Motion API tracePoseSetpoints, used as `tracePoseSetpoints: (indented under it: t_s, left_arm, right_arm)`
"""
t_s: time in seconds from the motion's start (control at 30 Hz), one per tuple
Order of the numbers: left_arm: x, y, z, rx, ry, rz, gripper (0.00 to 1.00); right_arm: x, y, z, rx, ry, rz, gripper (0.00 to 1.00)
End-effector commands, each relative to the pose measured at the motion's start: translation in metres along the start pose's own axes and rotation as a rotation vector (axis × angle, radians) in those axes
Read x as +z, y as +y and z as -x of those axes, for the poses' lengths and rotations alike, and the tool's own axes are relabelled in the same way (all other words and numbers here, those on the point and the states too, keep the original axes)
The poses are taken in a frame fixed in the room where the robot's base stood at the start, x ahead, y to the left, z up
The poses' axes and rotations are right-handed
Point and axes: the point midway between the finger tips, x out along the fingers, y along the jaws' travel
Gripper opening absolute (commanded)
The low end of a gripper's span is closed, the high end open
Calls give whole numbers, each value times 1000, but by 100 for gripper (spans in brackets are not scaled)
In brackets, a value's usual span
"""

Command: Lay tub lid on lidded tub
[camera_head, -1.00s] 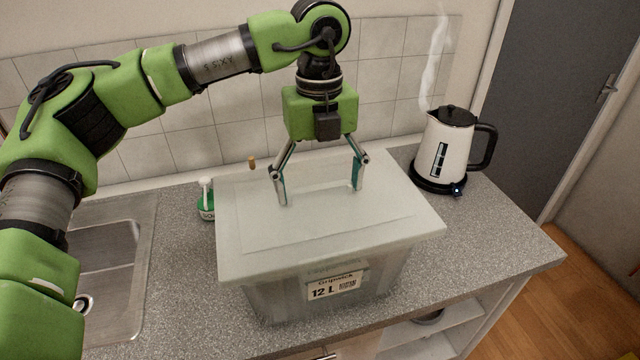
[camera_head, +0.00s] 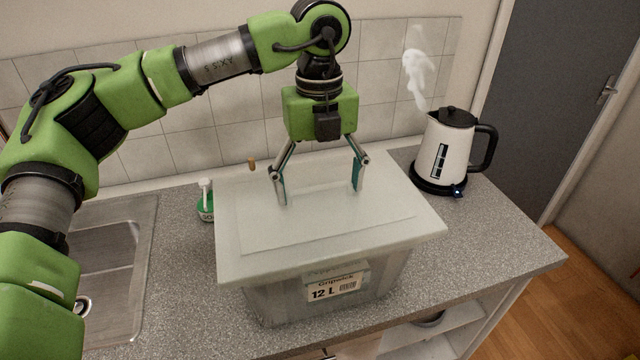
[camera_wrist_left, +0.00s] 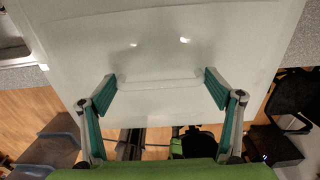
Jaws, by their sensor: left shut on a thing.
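The tub lid (camera_head: 320,235) is a pale, translucent, rectangular sheet seen from above. It covers the top of the lidded tub (camera_head: 275,302), a clear grey box with a "12 L" label on its front. The lid hides the tub's rim, and I cannot tell whether it rests on it all round. My left gripper (camera_head: 320,195) points down at the lid's far half, its fingers spread wide and shut on the lid. The left wrist view shows the fingers (camera_wrist_left: 160,95) at both ends of a raised strip on the lid (camera_wrist_left: 160,50). My right gripper is not in view.
A white and black kettle (camera_head: 449,150) steams on the speckled counter (camera_head: 480,235) to the right. A green bottle with a white pump (camera_head: 206,203) stands close to the lid's left edge. A sink (camera_head: 108,250) is at the left. A tiled wall (camera_head: 400,60) is behind.

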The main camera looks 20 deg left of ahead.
Motion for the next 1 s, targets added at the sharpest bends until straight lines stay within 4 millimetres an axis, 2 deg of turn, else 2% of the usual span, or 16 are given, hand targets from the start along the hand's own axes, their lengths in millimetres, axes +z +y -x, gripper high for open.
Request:
tracePoseSetpoints:
  t_s: [1.0]
  left_arm:
    - [0, 0, -15, -1, 0, 0, 57]
  right_arm:
    - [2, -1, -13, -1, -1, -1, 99]
